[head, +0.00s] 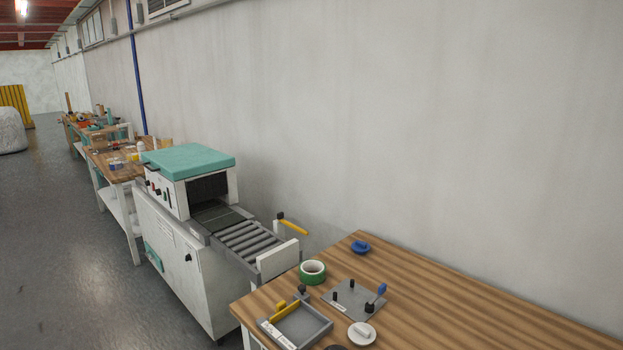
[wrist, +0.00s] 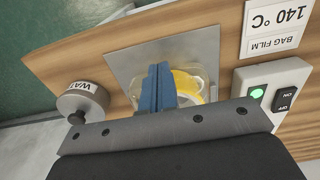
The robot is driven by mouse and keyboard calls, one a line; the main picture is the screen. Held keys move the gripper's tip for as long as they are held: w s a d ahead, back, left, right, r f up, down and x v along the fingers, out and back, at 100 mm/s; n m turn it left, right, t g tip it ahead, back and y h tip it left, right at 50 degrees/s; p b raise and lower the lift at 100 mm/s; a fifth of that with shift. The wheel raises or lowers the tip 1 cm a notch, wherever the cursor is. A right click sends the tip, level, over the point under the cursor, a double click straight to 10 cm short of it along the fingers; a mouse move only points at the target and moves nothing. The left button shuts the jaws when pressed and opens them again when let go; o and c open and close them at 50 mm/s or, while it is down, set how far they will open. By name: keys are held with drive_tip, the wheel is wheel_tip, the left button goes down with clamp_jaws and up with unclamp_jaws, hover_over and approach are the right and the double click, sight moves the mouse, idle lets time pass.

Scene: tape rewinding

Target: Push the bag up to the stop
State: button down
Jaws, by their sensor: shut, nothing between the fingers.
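A clear bag (wrist: 207,75) with yellow contents lies on a metal plate (wrist: 128,68) in the wrist view. My gripper (wrist: 158,70) has its blue fingers shut together, holding nothing. The fingers are in front of the bag's left side in the picture and hide part of it. I cannot tell whether they touch it. I cannot make out the stop in the wrist view. Neither the bag nor my gripper shows in the head view.
Beside the plate are a round knob (wrist: 83,102), a switch box (wrist: 265,92) with a lit green lamp, and a "BAG FILM 140 °C" label (wrist: 275,30). The head view shows a roller conveyor machine (head: 190,180) and a wooden bench (head: 430,310) with a green tape roll (head: 313,279).

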drive_tip(key=shift+f, duration=2.2)
drive_tip(key=shift+w+d, duration=5.35)
drive_tip(key=shift+w, duration=0.05)
drive_tip(key=shift+s, duration=0.1)
drive_tip(key=shift+s+a, duration=0.5)
drive_tip(key=shift+a, duration=0.05)
drive_tip(key=shift+r, duration=0.1)
drive_tip(key=shift+r, duration=3.4)
